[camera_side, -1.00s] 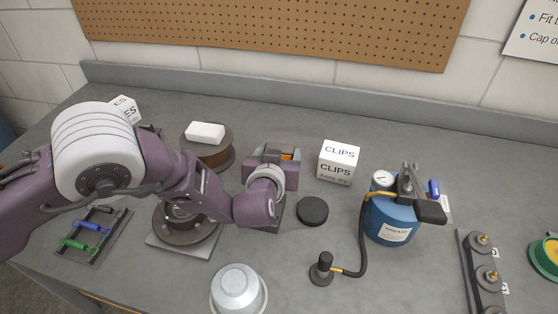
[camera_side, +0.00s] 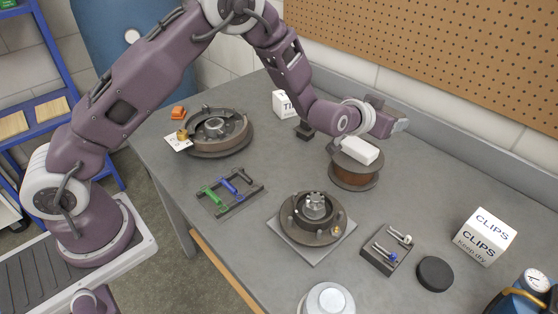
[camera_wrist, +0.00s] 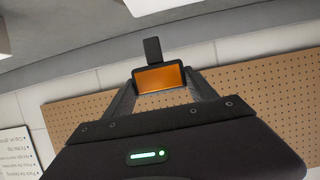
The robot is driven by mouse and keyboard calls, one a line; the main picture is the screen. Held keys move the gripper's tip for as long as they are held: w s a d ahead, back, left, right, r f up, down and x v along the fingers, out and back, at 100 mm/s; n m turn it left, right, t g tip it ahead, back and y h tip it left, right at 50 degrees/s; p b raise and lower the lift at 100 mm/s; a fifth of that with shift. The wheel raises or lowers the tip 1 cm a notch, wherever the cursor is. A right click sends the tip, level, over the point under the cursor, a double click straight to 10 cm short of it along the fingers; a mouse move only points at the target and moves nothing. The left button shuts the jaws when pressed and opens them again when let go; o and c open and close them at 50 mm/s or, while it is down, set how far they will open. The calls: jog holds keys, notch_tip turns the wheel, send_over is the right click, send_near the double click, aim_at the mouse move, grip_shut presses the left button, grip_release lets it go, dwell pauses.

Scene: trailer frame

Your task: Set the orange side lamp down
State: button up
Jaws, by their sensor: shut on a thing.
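My gripper (camera_side: 393,125) is raised above the bench, beside and above the brown spool with a white block on it. In the wrist view my gripper (camera_wrist: 162,84) is shut on the orange side lamp (camera_wrist: 162,77), a flat orange lens in a black frame with a dark tab sticking out. The lamp is held clear of the bench, with the wall and pegboard behind it. In the side view I cannot make out the held lamp; the gripper hides it. A separate small orange piece (camera_side: 178,112) lies at the bench's far left.
The spool (camera_side: 354,178) stands under my wrist. Nearby are a hub on a plate (camera_side: 313,222), a brake drum (camera_side: 217,135), a rack with green and blue handles (camera_side: 230,190), a peg block (camera_side: 388,250), a black puck (camera_side: 435,274) and a CLIPS box (camera_side: 485,237). Bare bench lies between them.

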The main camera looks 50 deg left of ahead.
jog(key=s+a+m+h, duration=0.1)
jog(key=s+a+h, duration=0.1)
jog(key=a, duration=1.2)
jog(key=shift+s+a+f+m, duration=0.2)
jog(key=shift+s+f+m, duration=0.25)
jog(key=shift+s, duration=0.3)
jog(key=shift+m+g+h, duration=0.3)
jog(key=shift+m+h, duration=0.35)
jog(key=shift+h, duration=0.15)
jog(key=s+a, duration=0.1)
jog(key=s, duration=0.1)
jog(key=s+a, duration=0.4)
jog(key=shift+s+a+f, duration=0.2)
jog(key=shift+s+f, duration=0.15)
jog(key=shift+f, duration=0.05)
jog(key=s+a+m+h, duration=0.1)
jog(key=s+a, duration=0.1)
jog(key=s, duration=0.4)
jog(key=shift+s+f, duration=0.15)
jog(key=shift+s, duration=0.05)
jog(key=shift+h, duration=0.4)
notch_tip(320, 180, down, 10)
jog(key=shift+s+r, duration=0.1)
jog(key=shift+r, duration=0.05)
jog(key=o, duration=1.5)
